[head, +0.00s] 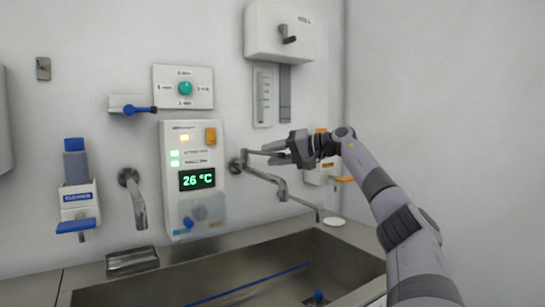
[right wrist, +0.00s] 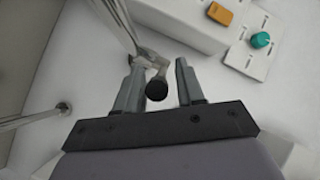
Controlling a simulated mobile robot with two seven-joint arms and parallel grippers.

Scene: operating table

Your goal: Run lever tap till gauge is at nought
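The lever tap (head: 260,175) is a jointed metal pipe on the wall, with its spout reaching right over the sink. My right gripper (head: 275,153) is at its upper part, fingers pointing left. In the right wrist view, a dark round knob (right wrist: 156,90) on a metal lever sits between the fingers (right wrist: 158,84). The fingers are apart, with a gap visible at the right finger; contact on the left is unclear. A pale upright gauge (head: 263,97) with scale marks hangs on the wall above; its reading is too small to tell. My left gripper is out of view.
A white control box (head: 193,150) displays 26 °C. Another spout (head: 134,195) and a soap dispenser (head: 77,195) are at left. A dial panel (head: 183,88) and a crank-handled box (head: 279,30) are above. The steel sink (head: 120,292) lies below; a blue rod (head: 250,285) shows in it.

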